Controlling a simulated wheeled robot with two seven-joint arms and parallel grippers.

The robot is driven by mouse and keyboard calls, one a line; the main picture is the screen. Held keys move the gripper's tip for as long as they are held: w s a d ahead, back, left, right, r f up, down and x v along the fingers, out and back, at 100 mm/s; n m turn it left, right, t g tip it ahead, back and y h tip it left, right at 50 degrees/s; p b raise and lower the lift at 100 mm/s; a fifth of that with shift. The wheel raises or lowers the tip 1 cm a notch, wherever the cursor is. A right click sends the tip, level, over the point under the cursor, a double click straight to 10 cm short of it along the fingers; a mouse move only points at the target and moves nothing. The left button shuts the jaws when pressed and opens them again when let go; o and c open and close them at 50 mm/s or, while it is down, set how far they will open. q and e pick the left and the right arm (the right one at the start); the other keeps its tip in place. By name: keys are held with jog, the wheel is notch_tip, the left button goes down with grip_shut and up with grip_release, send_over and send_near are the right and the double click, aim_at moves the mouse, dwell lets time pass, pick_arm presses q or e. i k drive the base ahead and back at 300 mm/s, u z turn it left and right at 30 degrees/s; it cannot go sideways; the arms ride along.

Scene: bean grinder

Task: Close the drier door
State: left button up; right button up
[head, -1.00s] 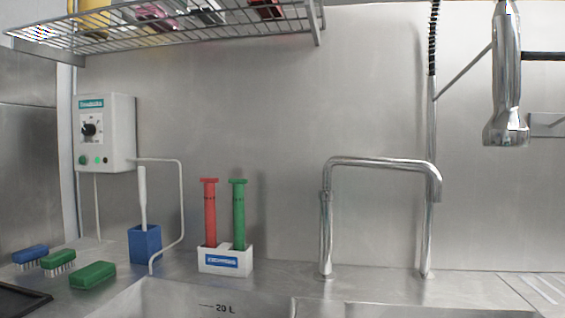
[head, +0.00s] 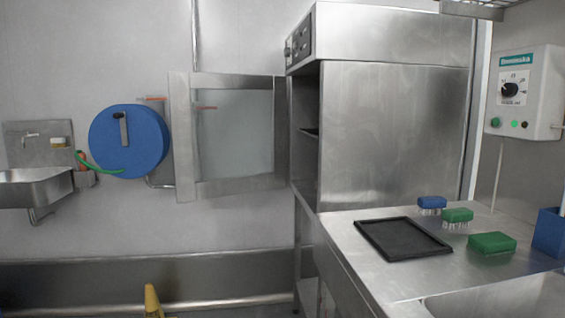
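The drier (head: 395,130) is a tall stainless steel cabinet right of centre, with a control panel (head: 300,45) at its upper left corner. Its door (head: 232,138) has a steel frame and a pale glass pane. The door stands open, swung out to the left from the cabinet's front. Part of the dark opening (head: 308,120) shows, with a dark tray edge inside. Neither of my grippers is in view.
A steel counter (head: 345,228) adjoins the drier, with a black tray (head: 402,238), several brushes (head: 490,242) and a blue holder (head: 549,232). A blue hose reel (head: 129,141) and a small sink (head: 35,188) are on the left wall. A yellow object (head: 153,300) stands below.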

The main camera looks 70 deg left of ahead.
aim_at(179, 84)
jog(key=u, duration=1.15)
jog(key=k, duration=0.4)
jog(key=u, duration=0.6)
jog(key=i, duration=0.5)
jog(key=k, duration=0.5)
